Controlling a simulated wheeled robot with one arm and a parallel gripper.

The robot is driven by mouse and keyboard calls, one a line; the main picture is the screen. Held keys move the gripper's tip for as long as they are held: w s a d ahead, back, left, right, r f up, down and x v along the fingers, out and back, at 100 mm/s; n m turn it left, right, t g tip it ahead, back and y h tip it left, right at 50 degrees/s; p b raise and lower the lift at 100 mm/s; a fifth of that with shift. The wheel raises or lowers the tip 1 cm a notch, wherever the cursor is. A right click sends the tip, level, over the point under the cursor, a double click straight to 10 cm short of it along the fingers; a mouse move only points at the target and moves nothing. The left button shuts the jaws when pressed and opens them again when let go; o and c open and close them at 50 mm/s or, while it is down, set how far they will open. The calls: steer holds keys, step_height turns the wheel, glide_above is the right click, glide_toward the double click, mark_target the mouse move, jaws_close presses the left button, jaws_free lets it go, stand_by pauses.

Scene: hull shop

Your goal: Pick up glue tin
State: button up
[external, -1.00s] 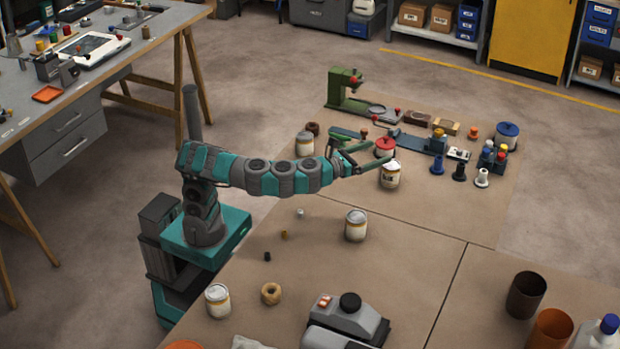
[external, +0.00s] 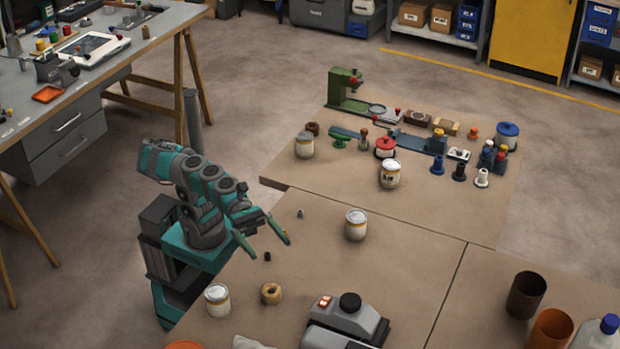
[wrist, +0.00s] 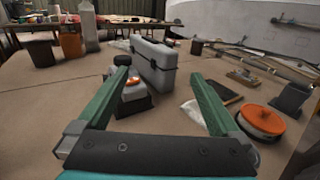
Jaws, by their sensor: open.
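My gripper (external: 264,239) is open and empty above the bench's left edge, between the front-left and middle tins and touching neither. Its spread green fingers also show in the wrist view (wrist: 160,78), where no white tin is recognisable.
A grey machine with a black knob (external: 345,315) is at the front. A brown cup (external: 525,295) and an orange cup (external: 550,329) stand front right. An orange-lidded pot (wrist: 262,118) is right in the wrist view.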

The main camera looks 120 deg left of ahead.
steer(key=s+d+m+g+h, duration=0.5)
steer(key=s+d, duration=0.3)
steer(key=s, duration=0.4)
glide_toward(218, 307)
steer(key=shift+w+d+r, duration=0.15)
steer(key=shift+w+d, duration=0.05)
steer(key=shift+d, duration=0.3)
steer(key=shift+w+d+r, duration=0.15)
steer(key=shift+d, duration=0.4)
steer(key=shift+w+f+p+x, duration=0.15)
steer(key=shift+p+x, duration=0.2)
steer(key=shift+x, duration=1.6)
steer(key=shift+w+f+p+x, duration=0.1)
steer(key=shift+p+x, duration=0.25)
steer(key=shift+x, duration=1.55)
steer(key=shift+a, duration=0.15)
jaws_close()
